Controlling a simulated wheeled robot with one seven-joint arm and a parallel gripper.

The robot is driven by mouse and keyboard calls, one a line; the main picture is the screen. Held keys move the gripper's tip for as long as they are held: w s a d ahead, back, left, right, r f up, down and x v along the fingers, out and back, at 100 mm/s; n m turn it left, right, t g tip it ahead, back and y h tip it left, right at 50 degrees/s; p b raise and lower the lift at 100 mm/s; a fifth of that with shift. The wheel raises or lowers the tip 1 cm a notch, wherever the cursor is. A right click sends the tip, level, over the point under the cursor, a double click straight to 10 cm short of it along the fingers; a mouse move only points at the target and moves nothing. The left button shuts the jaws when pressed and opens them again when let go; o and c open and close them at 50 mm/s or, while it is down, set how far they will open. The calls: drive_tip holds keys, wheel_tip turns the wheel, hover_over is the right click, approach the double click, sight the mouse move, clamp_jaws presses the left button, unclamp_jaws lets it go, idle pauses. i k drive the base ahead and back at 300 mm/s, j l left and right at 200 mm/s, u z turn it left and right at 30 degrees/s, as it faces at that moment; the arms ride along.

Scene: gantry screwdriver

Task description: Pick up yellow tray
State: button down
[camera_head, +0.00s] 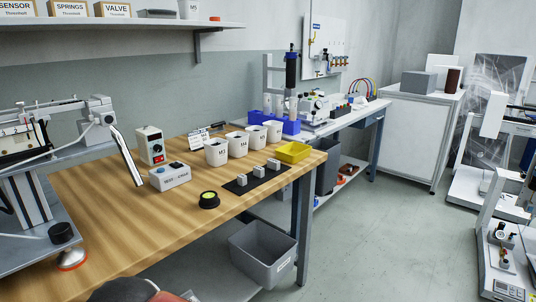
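The yellow tray (283,155) is a small open box. It sits upright near the right end of the wooden workbench (110,215), close to the corner. It is right of the white cups and just behind a black mat (243,187) with small grey blocks on it. Nothing holds the tray, and its inside looks empty, though it is too small to be sure. I cannot make out my gripper in this view.
White cups (216,152) stand in a row left of the tray. A grey bin (263,254) stands below the bench.

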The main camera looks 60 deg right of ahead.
sight(293, 152)
drive_tip(key=z, duration=2.25)
